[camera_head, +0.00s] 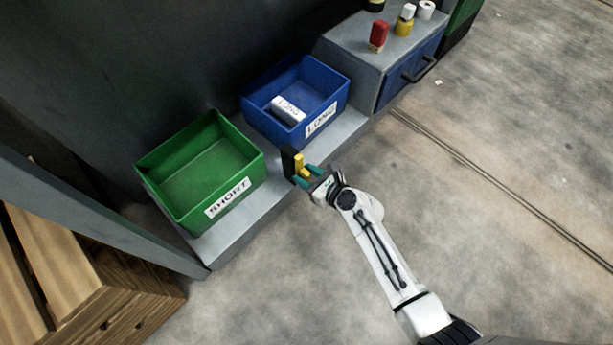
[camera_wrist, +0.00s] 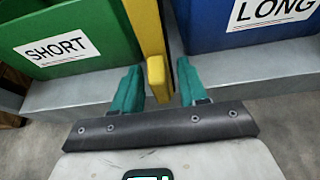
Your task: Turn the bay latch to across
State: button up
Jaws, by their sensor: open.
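The bay latch is a yellow bar (camera_head: 300,165) on a dark upright mount (camera_head: 289,160), between the green and blue bins at the shelf's front edge. In the wrist view the yellow latch (camera_wrist: 156,75) stands upright, running along the picture's height between the bins. My gripper (camera_head: 309,175) is at the latch. In the wrist view its two teal fingers (camera_wrist: 159,88) are open, one on each side of the yellow bar. Small gaps show between bar and fingers. The dark mount is mostly out of sight in the wrist view.
A green bin labelled SHORT (camera_head: 250,187) stands left, empty. A blue bin labelled LONG (camera_head: 338,103) stands right, with a white labelled block (camera_head: 288,109) inside. A grey cabinet (camera_head: 350,60) carries several small items. The concrete floor in front is clear.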

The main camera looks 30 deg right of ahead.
grip_shut()
dwell(0.5)
